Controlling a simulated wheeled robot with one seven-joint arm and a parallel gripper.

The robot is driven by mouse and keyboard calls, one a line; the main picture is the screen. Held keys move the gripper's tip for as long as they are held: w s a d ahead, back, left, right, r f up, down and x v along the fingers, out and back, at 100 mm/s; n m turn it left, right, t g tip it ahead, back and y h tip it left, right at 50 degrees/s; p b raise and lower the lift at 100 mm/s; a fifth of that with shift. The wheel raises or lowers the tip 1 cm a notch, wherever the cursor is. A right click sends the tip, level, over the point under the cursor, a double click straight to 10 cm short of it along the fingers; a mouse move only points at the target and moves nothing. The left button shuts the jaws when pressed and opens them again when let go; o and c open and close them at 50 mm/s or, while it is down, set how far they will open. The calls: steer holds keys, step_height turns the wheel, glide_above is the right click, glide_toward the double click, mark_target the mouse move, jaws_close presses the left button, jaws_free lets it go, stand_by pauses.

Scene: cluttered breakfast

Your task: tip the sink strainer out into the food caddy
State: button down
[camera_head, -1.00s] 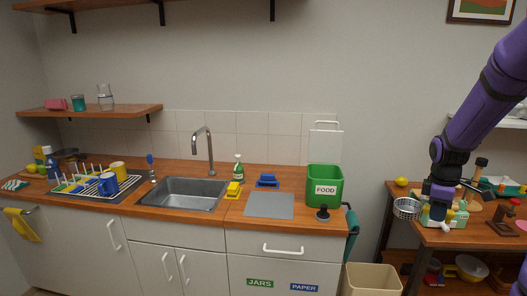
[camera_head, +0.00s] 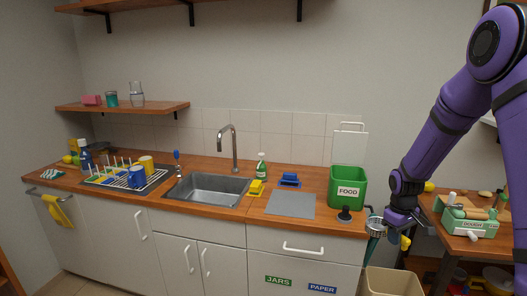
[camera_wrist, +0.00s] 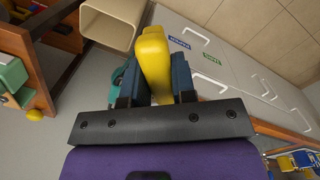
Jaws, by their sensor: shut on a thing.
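The sink strainer (camera_head: 376,224) is a grey metal basket beside the right end of the counter in the head view. My gripper (camera_head: 394,220) is at its right, with a yellow handle-like part (camera_head: 405,242) jutting out below. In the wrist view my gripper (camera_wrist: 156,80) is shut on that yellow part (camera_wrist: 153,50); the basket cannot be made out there. The food caddy (camera_head: 347,188) is a green open-topped bin labelled FOOD at the counter's right end. The strainer is lower than its rim, to the right and in front, apart from it.
A black knobbed object (camera_head: 345,213) stands on the counter in front of the caddy, and a white panel (camera_head: 350,148) rises behind it. A beige bin (camera_head: 392,283) stands on the floor below my gripper.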

steer(key=w+a+f+m, duration=0.2)
steer(key=a+f+m, duration=0.2)
steer(key=a+f, duration=0.5)
steer(key=a, duration=0.3)
steer(key=shift+a+f+g, duration=0.2)
steer(key=shift+a+g, duration=0.1)
steer(key=shift+a, duration=0.1)
